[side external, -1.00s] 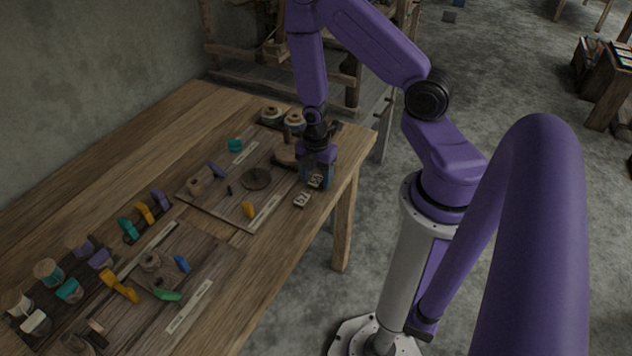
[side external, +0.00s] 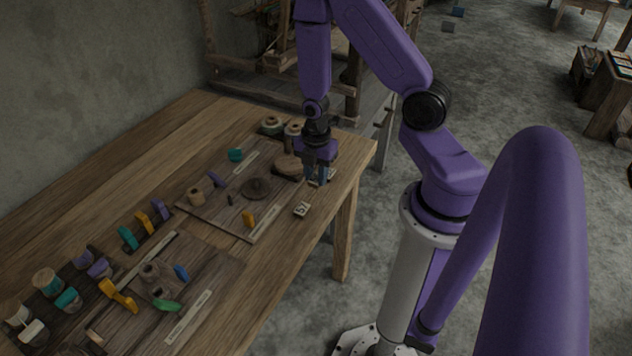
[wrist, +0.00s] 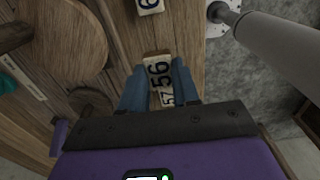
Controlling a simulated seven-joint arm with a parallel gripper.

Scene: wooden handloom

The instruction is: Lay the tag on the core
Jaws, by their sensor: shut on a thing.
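My gripper (side external: 317,182) is over the table's right end. In the wrist view its blue fingers (wrist: 160,85) are closed on a pale tag (wrist: 158,70) marked 56. Another tag (wrist: 150,5) lies at the wrist view's top edge.
A round wooden piece (side external: 288,165) lies left of my gripper, with thread spools (side external: 271,126) behind it. Coloured pieces and spools crowd the table's near left. The table's right edge is close to my gripper. The strip along the front edge is mostly bare.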

